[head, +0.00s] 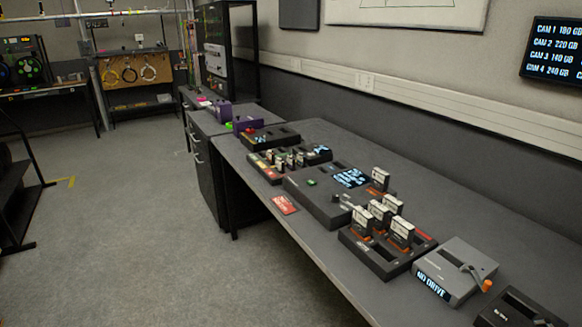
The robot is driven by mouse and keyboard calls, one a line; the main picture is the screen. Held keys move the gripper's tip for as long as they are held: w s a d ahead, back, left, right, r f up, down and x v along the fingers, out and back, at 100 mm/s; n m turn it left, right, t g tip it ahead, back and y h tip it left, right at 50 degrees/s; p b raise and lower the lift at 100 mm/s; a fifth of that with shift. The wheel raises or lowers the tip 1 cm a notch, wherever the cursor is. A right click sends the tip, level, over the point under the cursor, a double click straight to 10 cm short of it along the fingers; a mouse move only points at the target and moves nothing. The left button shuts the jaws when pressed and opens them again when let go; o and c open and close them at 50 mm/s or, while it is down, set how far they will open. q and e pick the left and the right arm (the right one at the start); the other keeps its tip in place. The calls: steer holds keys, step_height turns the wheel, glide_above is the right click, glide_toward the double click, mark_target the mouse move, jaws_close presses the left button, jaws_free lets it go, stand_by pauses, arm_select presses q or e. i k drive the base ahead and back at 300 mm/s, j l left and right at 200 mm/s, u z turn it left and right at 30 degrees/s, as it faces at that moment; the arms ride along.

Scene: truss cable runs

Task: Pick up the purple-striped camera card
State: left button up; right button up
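Several upright cards with pale labels stand in a dark slotted tray (363,254) on the long grey bench, among them a front left card (361,221) and a front right card (402,231). The cards in the tray partly hide one another. Neither of my grippers is in view.
A grey box (455,271) reading "NO DRIVE" stands right of the tray. A red card or tag (284,204) lies near the bench's front edge. Purple objects (247,124) sit farther back. A wall screen (553,51) lists cameras. The floor (150,230) left of the bench is clear.

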mark_target(290, 162)
steer(key=z, duration=0.25)
steer(key=i+j+z, duration=0.3)
steer(key=z, duration=0.15)
steer(key=i+j+z, duration=0.25)
steer(key=j+z, duration=0.2)
